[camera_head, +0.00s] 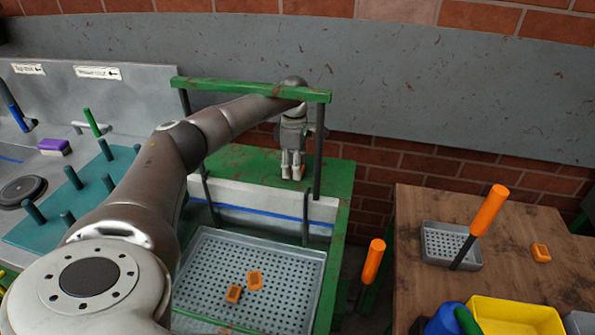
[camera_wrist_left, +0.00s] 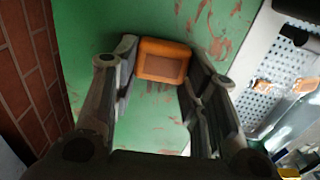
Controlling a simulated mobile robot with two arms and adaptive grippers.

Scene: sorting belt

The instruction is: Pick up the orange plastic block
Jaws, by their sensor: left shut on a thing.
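The orange plastic block (camera_wrist_left: 163,62) is a small rounded block with a recessed face. In the left wrist view it sits between the fingertips of my left gripper (camera_wrist_left: 160,75), over the green surface. My left gripper (camera_head: 292,172) is shut on it, pointing down at the green end of the belt frame in the head view. There the fingers mostly hide the block, and only a bit of orange shows. Whether the block touches the green surface is hard to tell. My right gripper is not in view.
Two more orange blocks (camera_head: 254,281) lie in the perforated grey tray (camera_head: 318,285). Another orange block (camera_head: 541,252) is on the wooden table (camera_head: 420,200), near a small grey tray (camera_head: 428,240) and a yellow bin (camera_head: 515,318). A green frame bar (camera_head: 250,89) crosses beside my left arm.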

